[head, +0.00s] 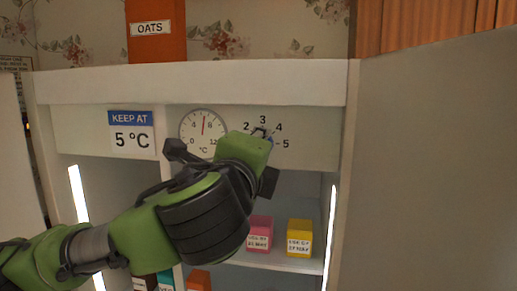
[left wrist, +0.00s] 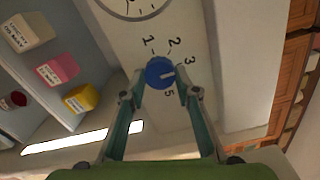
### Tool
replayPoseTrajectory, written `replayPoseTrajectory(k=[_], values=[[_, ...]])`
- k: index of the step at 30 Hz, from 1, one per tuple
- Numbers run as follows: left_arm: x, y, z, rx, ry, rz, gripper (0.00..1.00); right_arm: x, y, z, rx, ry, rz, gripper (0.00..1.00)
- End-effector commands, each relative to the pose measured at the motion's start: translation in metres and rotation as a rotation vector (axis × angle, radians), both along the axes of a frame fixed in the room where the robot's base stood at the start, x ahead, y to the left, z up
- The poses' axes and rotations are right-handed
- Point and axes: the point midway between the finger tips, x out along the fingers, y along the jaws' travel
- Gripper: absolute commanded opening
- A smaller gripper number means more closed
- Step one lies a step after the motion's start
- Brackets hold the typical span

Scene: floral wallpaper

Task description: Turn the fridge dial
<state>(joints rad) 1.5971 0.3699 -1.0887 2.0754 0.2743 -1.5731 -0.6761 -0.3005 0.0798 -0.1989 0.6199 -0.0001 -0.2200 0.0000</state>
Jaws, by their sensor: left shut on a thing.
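The blue fridge dial (left wrist: 158,72) sits on the fridge's white upper panel, inside an arc of numbers. In the left wrist view its white pointer mark points right, between the 3 and the 5; the 4 is hidden there. My left gripper (left wrist: 163,78) is shut on the dial, a finger on each side. In the head view my left gripper (head: 260,142) covers most of the dial. A round thermometer (head: 203,129) left of it has a red needle near upright, between 4 and 8. A sign (head: 131,132) reads "KEEP AT 5 °C". My right gripper is not in view.
Below the panel, the open fridge shelf holds a pink box (head: 260,233) and a yellow box (head: 299,238). The open door (head: 435,160) stands at the right. An orange oats box (head: 156,45) stands on top.

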Motion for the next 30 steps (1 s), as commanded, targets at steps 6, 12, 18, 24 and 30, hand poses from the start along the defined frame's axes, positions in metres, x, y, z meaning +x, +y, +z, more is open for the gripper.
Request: replayPoseTrajectory(k=[6,12,18,24,30], values=[[0.000,-0.001,-0.002,0.001,0.004,-0.001,0.37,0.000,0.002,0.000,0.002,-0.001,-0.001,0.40],[0.000,0.000,-0.001,-0.001,0.002,0.000,0.46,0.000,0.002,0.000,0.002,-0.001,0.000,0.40],[-0.001,0.000,-0.001,-0.001,0.001,-0.001,0.46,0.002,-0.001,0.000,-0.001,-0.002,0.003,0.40],[-0.025,0.004,0.000,-0.001,-0.002,-0.004,0.46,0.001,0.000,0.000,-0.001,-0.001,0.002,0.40],[-0.068,0.012,0.001,-0.001,-0.002,-0.006,0.46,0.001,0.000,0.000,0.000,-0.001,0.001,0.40]])
